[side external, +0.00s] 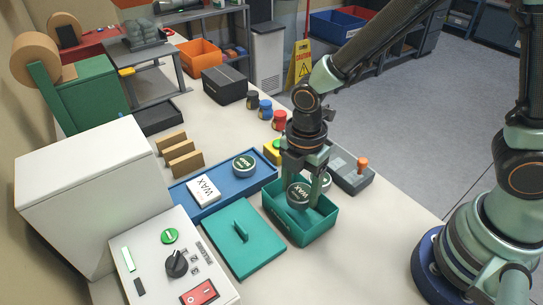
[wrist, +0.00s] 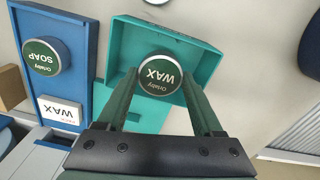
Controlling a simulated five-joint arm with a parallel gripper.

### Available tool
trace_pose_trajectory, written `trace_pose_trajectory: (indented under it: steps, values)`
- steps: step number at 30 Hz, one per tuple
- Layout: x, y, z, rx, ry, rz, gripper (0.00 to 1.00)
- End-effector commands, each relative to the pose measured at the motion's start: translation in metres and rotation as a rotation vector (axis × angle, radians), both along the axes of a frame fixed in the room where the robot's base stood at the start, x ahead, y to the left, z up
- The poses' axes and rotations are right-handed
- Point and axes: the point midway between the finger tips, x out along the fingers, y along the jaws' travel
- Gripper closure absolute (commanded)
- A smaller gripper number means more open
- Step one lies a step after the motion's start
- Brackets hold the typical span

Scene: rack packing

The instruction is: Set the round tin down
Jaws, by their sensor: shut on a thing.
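My gripper (side external: 304,196) points down at the open teal box (side external: 300,239). It is shut on a round tin (side external: 298,193) with a dark green top marked WAX. In the wrist view the tin (wrist: 160,76) sits between my two green fingers (wrist: 160,90), with the teal box (wrist: 205,65) around and behind it. The tin is over or just inside the box; I cannot tell whether it touches the floor of the box. Part of the box's inside is hidden by my fingers.
A blue tray (side external: 223,190) left of the box holds a white WAX carton (side external: 203,190) and a round SOAP tin (side external: 244,164). A teal lid (side external: 238,251) lies flat beside the box. A grey control box (side external: 352,178) stands behind.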

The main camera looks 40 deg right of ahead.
Motion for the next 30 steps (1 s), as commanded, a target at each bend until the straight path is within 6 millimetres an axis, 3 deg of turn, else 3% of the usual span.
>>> trace_pose_trajectory:
  steps: [14, 27, 28, 30]
  values:
    - [0.000, 0.000, -0.044, 0.000, 0.000, 0.000, 0.90]
    - [0.000, 0.000, -0.050, 0.000, -0.001, 0.000, 0.90]
    - [0.000, 0.000, -0.050, 0.000, -0.002, 0.000, 0.24]
    - [0.000, 0.000, -0.049, 0.000, -0.002, 0.000, 0.02]
